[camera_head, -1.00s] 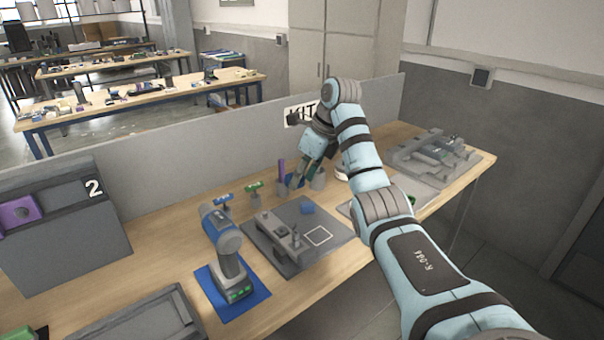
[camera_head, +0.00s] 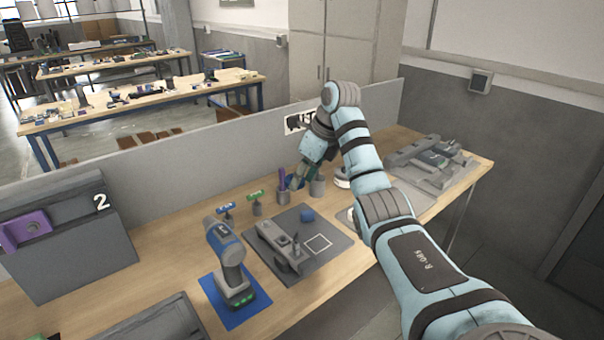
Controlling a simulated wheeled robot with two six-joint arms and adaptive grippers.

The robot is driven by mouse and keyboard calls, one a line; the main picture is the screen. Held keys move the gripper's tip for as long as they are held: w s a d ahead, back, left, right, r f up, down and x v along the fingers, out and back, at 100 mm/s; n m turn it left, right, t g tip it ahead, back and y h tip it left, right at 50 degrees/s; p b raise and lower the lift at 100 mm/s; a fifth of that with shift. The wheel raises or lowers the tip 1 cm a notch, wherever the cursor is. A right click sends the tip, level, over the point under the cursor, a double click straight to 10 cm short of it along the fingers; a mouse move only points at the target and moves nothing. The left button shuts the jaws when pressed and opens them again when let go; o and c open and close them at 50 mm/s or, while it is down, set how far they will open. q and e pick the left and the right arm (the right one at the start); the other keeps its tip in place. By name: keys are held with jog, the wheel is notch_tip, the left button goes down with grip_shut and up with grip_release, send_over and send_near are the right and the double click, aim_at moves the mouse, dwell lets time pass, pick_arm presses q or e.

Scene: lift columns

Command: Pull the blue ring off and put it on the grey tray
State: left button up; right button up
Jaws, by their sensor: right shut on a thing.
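My right gripper (camera_head: 298,179) reaches down among small holders at the back of the bench. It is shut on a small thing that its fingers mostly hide. I cannot make out a blue ring for certain. A grey tray (camera_head: 188,311) shows partly at the bottom edge, left of the middle. My left gripper is not in view.
A blue-grey power drill (camera_head: 226,246) stands on a blue mat (camera_head: 248,312). Blue-topped (camera_head: 226,210) and green-topped (camera_head: 256,197) tools and a purple rod (camera_head: 281,178) stand left of the gripper. A grey partition (camera_head: 185,160) runs behind. A grey fixture (camera_head: 440,165) sits right.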

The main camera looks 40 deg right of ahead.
jog(key=shift+r+p, duration=0.6)
jog(key=shift+r, duration=0.05)
jog(key=shift+r+p, duration=0.7)
jog(key=shift+r, duration=0.45)
jog(key=b, duration=1.2)
send_over(299, 253)
notch_tip(299, 253, down, 10)
jog(key=f+b, duration=0.1)
jog(key=f, duration=0.3)
jog(key=f+b, duration=0.1)
jog(key=f, duration=0.4)
jog(key=s+f+b, duration=0.1)
jog(key=f, duration=0.4)
jog(key=shift+d, duration=0.2)
notch_tip(299, 253, down, 4)
jog(key=shift+a+f, duration=0.1)
jog(key=shift+f, duration=0.2)
